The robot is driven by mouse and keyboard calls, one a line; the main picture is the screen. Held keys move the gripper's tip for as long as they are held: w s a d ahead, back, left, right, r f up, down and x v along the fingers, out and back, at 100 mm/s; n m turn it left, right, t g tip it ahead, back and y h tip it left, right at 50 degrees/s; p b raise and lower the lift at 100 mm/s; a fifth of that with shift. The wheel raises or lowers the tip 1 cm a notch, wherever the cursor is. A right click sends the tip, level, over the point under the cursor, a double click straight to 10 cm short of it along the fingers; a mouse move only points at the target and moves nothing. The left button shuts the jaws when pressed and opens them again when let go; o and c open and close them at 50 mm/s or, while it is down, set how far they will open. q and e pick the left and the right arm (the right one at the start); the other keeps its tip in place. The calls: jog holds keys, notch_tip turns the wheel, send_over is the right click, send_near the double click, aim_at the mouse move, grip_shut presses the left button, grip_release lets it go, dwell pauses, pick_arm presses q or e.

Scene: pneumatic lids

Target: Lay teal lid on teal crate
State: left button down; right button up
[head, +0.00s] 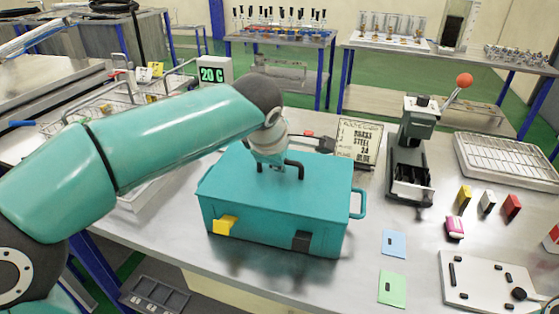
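The teal crate (268,232) stands on the steel table, with a yellow latch and a dark latch on its front and a teal handle at its right end. The flat teal lid (325,187) covers the crate's top and looks level and lined up with the rim; I cannot tell whether it rests fully. A black handle shows near the lid's middle. My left gripper (282,168) is down at this handle, and its fingers are mostly hidden by the wrist, so its grip is unclear. My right gripper is out of view.
A dark lever press (409,155) with an orange knob stands right of the crate. A lettered sign (358,141) is behind it. Blue (394,244) and green (392,289) cards, small coloured blocks, a wire rack (508,161) and a white plate (490,283) lie at the right.

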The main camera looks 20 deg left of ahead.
pick_arm(q)
jog(key=shift+s+f, duration=0.1)
jog(key=shift+f, duration=0.1)
dwell(0.6)
jog(key=c, duration=1.2)
grip_release()
jog(key=shift+o, duration=0.2)
jog(key=shift+v, duration=1)
jog(key=shift+p+v, duration=0.75)
jog(key=shift+v, duration=1.5)
jog(key=shift+r, duration=0.15)
jog(key=v, duration=1.2)
jog(key=shift+a, duration=0.1)
